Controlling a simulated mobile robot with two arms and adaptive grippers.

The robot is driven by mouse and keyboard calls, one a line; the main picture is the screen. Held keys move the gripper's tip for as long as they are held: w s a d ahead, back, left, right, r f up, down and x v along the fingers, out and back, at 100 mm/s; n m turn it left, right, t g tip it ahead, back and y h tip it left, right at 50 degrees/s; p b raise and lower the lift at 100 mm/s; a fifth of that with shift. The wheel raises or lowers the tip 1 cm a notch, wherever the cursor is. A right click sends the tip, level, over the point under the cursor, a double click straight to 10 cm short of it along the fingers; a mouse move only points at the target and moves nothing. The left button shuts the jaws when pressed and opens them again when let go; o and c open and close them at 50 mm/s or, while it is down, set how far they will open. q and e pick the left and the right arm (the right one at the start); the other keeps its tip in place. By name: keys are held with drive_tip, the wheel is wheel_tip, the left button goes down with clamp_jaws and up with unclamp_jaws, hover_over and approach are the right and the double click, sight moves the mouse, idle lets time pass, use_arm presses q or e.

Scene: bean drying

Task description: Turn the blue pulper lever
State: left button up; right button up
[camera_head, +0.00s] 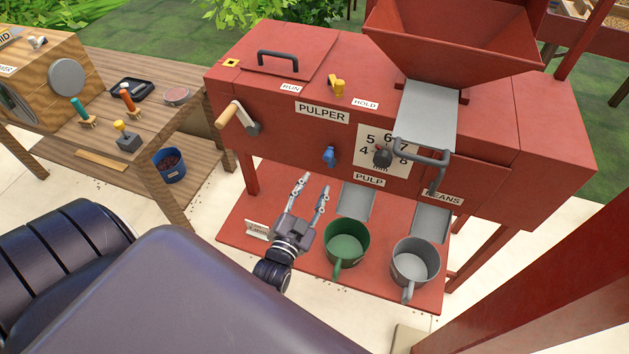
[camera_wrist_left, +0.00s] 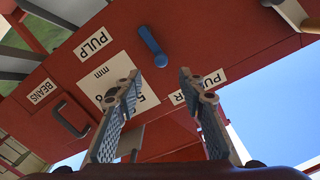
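The blue pulper lever (camera_head: 329,156) is on the front of the red pulper (camera_head: 285,135), left of the dial plate and below the PULPER label. It also shows in the left wrist view (camera_wrist_left: 152,47), hanging off the red panel beside the PULP label. My left gripper (camera_head: 313,186) is open and empty, just below the lever in the head view, its fingers pointing up towards it. In the left wrist view the two fingertips (camera_wrist_left: 160,78) are spread apart, with the lever beyond the gap and not between them. My right gripper is not in view.
A green mug (camera_head: 347,240) and a grey mug (camera_head: 413,262) stand on the red base below the chutes, right of my gripper. A wooden-handled crank (camera_head: 238,117) sticks out at the pulper's left. A dial knob (camera_head: 382,156) is right of the lever. A wooden bench stands at left.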

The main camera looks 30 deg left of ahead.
sight(330, 160)
use_arm(q)
drive_tip(key=shift+r+n, duration=0.1)
drive_tip(key=shift+n, duration=0.2)
drive_tip(key=c, duration=0.4)
drive_tip(key=shift+w+r+n+b, duration=0.25)
drive_tip(key=shift+n+b, duration=0.2)
drive_tip(key=shift+n, duration=0.45)
drive_tip(key=c, duration=0.3)
drive_tip(key=n+y, duration=0.1)
drive_tip(key=n, duration=0.2)
drive_tip(key=r+n+y+b, duration=0.1)
drive_tip(key=n, duration=0.3)
drive_tip(key=r+n+y+b, duration=0.1)
drive_tip(key=n, duration=0.2)
drive_tip(key=shift+a+n+t, duration=0.3)
drive_tip(key=shift+n+t, duration=0.1)
clamp_jaws()
drive_tip(key=w+a+f+n+g+y+b, duration=0.2)
drive_tip(key=w+n+b, duration=0.3)
drive_tip(key=n, duration=0.8)
drive_tip(key=w+a+y, duration=0.1)
drive_tip(key=w, duration=0.2)
drive_tip(key=shift+a+f+n+g, duration=0.2)
drive_tip(key=shift+f+n+g, duration=0.1)
drive_tip(key=shift+n+g, duration=0.1)
